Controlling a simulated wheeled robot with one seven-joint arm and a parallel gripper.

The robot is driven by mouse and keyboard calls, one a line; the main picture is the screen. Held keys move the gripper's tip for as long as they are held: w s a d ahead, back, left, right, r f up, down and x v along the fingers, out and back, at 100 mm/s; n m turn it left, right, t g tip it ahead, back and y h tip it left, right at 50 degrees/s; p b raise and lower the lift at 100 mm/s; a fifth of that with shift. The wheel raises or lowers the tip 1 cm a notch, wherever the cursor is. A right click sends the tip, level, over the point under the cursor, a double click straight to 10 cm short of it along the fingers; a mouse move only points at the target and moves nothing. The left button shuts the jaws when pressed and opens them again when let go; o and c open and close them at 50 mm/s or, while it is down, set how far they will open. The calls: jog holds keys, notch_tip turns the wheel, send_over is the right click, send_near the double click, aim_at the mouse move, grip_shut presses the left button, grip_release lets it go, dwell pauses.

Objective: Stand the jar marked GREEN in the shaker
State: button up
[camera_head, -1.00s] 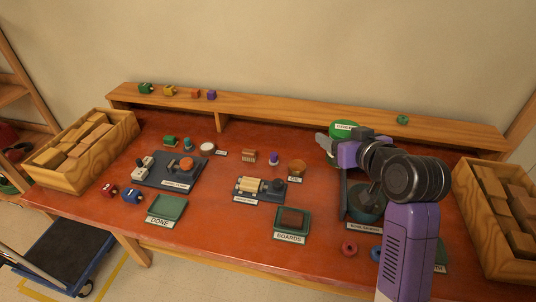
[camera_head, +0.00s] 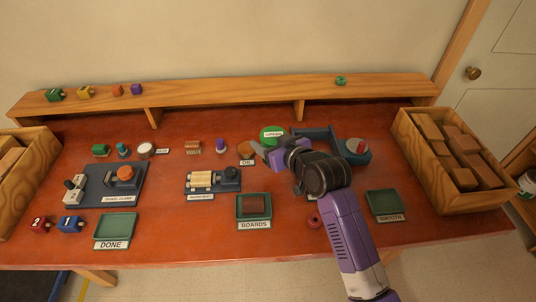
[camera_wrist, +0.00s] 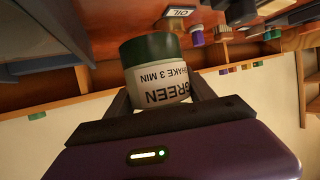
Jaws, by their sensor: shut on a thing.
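The jar marked GREEN (camera_head: 272,131) has a green end and a white label. The wrist view shows the jar (camera_wrist: 158,72) close up, its label reading GREEN, SHAKE 3 MIN upside down in the picture. My gripper (camera_head: 267,151) is shut on the jar; both fingers flank it in the wrist view (camera_wrist: 160,98). The jar is at the back middle of the table, just behind the oil pot in the head view. What looks like the shaker (camera_head: 357,148), teal with a grey disc and a red part, stands right of my gripper. My arm hides some of it.
A brown oil pot (camera_head: 245,150) stands left of my gripper. A boards tray (camera_head: 253,213), a smooth tray (camera_head: 385,207) and a done tray (camera_head: 115,232) line the front. A block crate (camera_head: 459,200) stands at right. The back shelf (camera_head: 220,90) holds small pieces.

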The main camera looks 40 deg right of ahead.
jog(key=shift+f, duration=2.9)
jog(key=shift+f, duration=0.15)
jog(key=o, duration=1.8)
jog(key=shift+s, duration=0.15)
jog(key=v, duration=1.2)
jog(key=shift+b, duration=0.4)
